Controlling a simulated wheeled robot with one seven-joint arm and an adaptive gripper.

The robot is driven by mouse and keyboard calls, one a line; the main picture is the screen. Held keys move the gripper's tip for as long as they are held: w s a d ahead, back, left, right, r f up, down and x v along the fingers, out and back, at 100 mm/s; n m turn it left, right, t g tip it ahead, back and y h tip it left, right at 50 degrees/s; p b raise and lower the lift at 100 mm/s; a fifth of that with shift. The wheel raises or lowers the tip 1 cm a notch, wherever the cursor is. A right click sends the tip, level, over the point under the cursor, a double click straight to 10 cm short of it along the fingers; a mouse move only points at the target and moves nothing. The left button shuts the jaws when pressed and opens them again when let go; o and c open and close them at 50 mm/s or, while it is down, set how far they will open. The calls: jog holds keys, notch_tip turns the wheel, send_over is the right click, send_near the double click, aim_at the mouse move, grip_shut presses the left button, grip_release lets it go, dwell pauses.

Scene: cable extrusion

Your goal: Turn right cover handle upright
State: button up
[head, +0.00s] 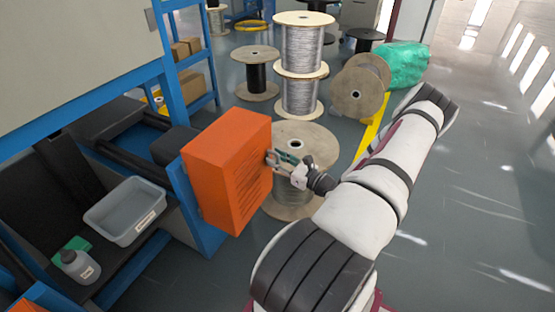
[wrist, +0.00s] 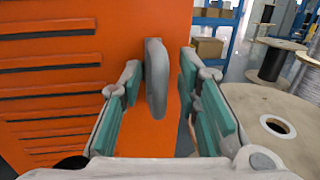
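The orange cover (head: 232,165) is a box with louvre slots, mounted at the end of the blue machine frame. Its orange face also fills the left of the wrist view (wrist: 60,125). A grey handle (wrist: 156,78) stands out from this face and looks upright in the wrist view. My gripper (wrist: 158,95) is open, with one green-padded finger on each side of the handle. Gaps show between the handle and both pads. In the head view my gripper (head: 275,160) is at the cover's right side, and the handle is too small there to make out clearly.
A large cable spool (head: 310,140) stands just behind my gripper, with stacked spools (head: 300,50) beyond it. A grey bin (head: 125,210) and a bottle (head: 78,265) sit on the shelf at left. The floor at right (head: 470,200) is clear.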

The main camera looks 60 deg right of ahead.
jog(key=s+a, duration=0.1)
jog(key=s, duration=1.1)
jog(key=shift+a+f, duration=0.25)
dwell(0.4)
